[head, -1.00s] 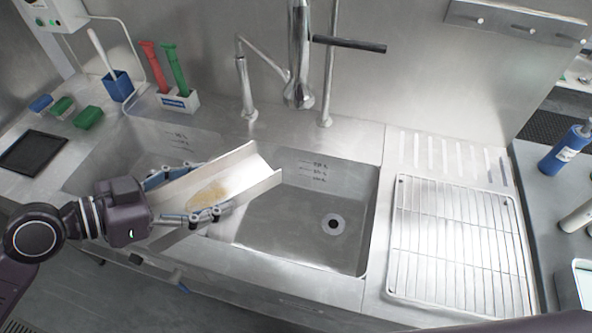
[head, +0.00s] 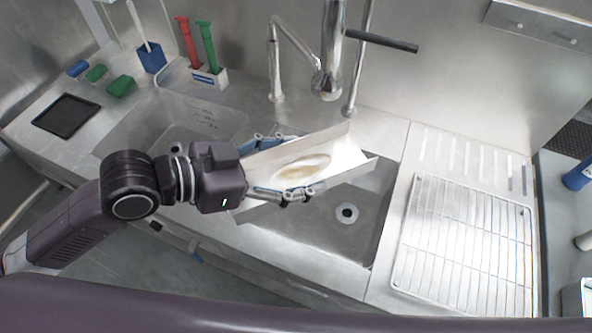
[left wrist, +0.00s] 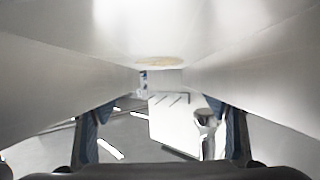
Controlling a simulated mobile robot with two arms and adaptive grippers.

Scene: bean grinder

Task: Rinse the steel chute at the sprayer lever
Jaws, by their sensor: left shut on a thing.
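The steel chute (head: 347,150) is an open trough with raised side walls, held tilted over the right sink basin (head: 372,222). A tan, pale-edged residue patch (head: 300,170) lies on its floor. My left gripper (head: 297,164) is shut on the chute, one finger along each side wall. In the left wrist view the chute (left wrist: 210,30) fills the upper part, with the residue (left wrist: 160,62) near its far end. The sprayer lever (head: 375,41) is a dark horizontal bar beside the steel faucet column (head: 329,60), behind and above the chute. My right gripper is out of view.
A drain (head: 346,213) shows below the chute. A wire rack (head: 465,250) lies at the right. Red (head: 188,42) and green (head: 207,46) brushes and a blue holder (head: 152,58) stand at the back left. A thin spout (head: 275,70) rises behind the basin.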

